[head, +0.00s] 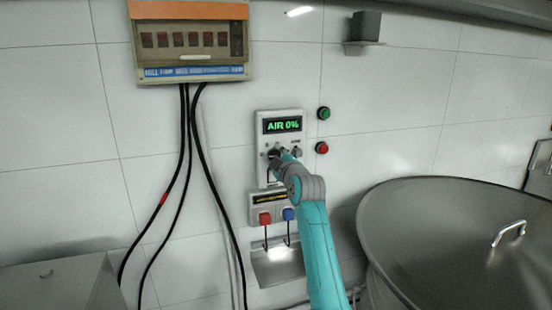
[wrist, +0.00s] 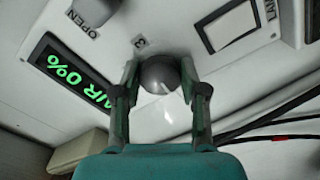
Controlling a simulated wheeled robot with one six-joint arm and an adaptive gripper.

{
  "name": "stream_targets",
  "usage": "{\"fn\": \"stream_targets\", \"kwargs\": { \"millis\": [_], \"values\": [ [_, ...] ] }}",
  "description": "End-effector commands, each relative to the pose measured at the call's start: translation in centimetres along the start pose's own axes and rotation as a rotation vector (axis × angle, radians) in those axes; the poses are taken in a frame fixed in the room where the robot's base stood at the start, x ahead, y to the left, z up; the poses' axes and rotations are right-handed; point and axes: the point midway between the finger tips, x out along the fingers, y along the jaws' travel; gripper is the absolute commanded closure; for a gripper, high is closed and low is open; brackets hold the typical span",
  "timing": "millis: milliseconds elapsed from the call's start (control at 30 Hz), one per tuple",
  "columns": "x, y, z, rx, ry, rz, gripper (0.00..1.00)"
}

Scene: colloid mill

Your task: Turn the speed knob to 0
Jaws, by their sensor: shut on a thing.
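A white control panel (head: 262,120) is on the tiled wall, with a display (head: 282,125) that reads AIR 0% in green. The display (wrist: 72,72) also shows upside down in the wrist view. My gripper (wrist: 159,68) has one finger on each side of a dark round knob (wrist: 160,76) and is shut on it. In the head view my gripper (head: 278,156) is at the panel below the display and covers most of the knob.
A second knob (wrist: 92,10) by the word OPEN and a white rectangular switch (wrist: 226,25) flank the held knob. A green button (head: 324,113) and a red button (head: 322,148) are right of the panel. Black cables (head: 184,130) hang left. A large metal bowl (head: 430,230) stands right.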

Motion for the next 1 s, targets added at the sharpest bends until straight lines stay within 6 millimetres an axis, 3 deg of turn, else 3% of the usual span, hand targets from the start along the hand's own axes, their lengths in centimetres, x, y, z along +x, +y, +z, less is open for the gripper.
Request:
{"fn": "stream_targets", "kwargs": {
  "millis": [700, 733, 800, 1000],
  "values": [
    [0.01, 0.01, -0.03, -0.078, 0.0, 0.0, 0.92],
    [0.01, 0.01, -0.03, -0.078, 0.0, 0.0, 0.52],
    [0.01, 0.01, -0.03, -0.078, 0.0, 0.0, 0.35],
    [0.0, 0.01, -0.02, -0.077, 0.0, 0.0, 0.32]
  ]
}}
